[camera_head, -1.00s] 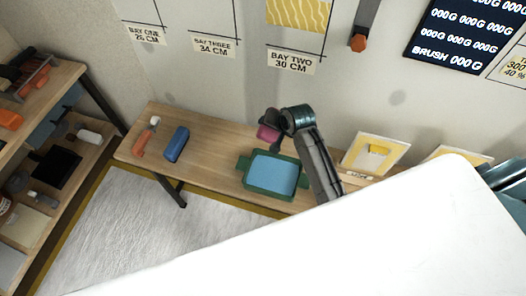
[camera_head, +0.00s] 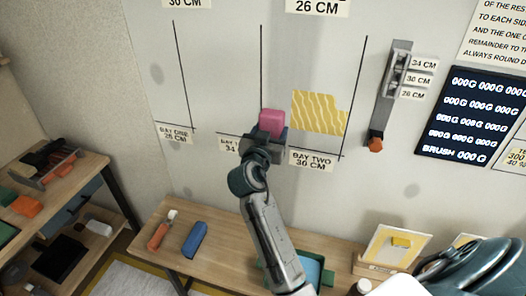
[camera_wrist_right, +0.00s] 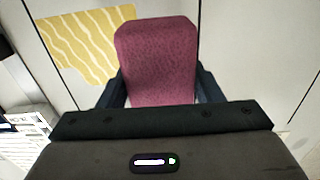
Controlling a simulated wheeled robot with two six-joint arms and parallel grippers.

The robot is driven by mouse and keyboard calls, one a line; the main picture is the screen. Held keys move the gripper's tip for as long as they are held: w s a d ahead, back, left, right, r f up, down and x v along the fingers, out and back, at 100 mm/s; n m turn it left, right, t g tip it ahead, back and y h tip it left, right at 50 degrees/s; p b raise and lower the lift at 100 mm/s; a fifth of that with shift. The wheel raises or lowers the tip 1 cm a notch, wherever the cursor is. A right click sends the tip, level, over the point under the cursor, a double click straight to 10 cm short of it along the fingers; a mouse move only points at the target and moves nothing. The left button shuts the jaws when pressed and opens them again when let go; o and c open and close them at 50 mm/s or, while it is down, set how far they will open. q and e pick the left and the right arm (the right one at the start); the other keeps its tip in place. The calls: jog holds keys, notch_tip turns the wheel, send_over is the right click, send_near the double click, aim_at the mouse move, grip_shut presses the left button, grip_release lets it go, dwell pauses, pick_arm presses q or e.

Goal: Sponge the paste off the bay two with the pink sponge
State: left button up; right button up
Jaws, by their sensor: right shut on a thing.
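My right gripper (camera_head: 268,138) is raised in front of the wall, shut on the pink sponge (camera_head: 271,121). The sponge stands up between the fingers in the right wrist view (camera_wrist_right: 157,60). The sponge is just left of this patch, near the bay's left line. I cannot tell whether it touches the wall. My left gripper is not in view.
Below, the bench (camera_head: 225,243) holds a blue block (camera_head: 194,239), an orange-handled tool (camera_head: 161,232) and a green-rimmed water tray (camera_head: 313,268), partly hidden by my arm. A grey tool with an orange end (camera_head: 391,95) hangs right of bay two.

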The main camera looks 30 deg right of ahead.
jog(key=shift+r, duration=0.25)
jog(key=shift+f, duration=0.1)
jog(key=shift+b, duration=0.4)
jog(key=shift+w+d, duration=0.15)
jog(key=shift+d, duration=0.05)
jog(key=b+x, duration=0.1)
jog(key=x, duration=0.5)
jog(key=shift+b, duration=0.35)
